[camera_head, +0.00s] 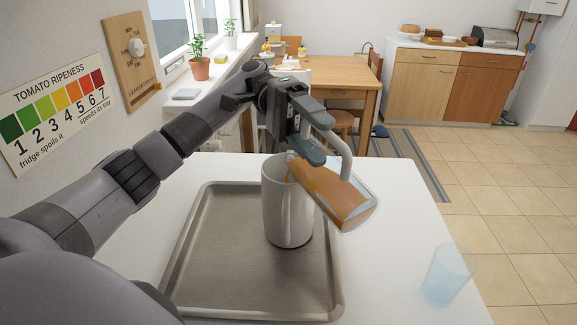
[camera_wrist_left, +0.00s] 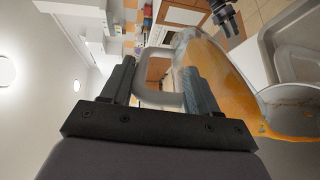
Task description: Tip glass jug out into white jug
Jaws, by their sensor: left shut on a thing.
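The glass jug (camera_head: 345,203) holds orange liquid and is tilted, its base low to the right and its mouth at the rim of the white jug (camera_head: 288,210). My left gripper (camera_head: 318,137) is shut on the glass jug's handle, above and right of the white jug. The left wrist view shows the handle between the fingers (camera_wrist_left: 160,85), the glass jug (camera_wrist_left: 225,85) and the white jug (camera_wrist_left: 292,62). A dark part, likely my right gripper (camera_wrist_left: 228,15), shows small there.
The metal tray (camera_head: 190,278) lies on a white table (camera_head: 400,210). A bluish clear tumbler (camera_head: 448,275) stands near the right edge. The table between tray and tumbler is clear. A wall with a ripeness chart (camera_head: 60,110) is on the left.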

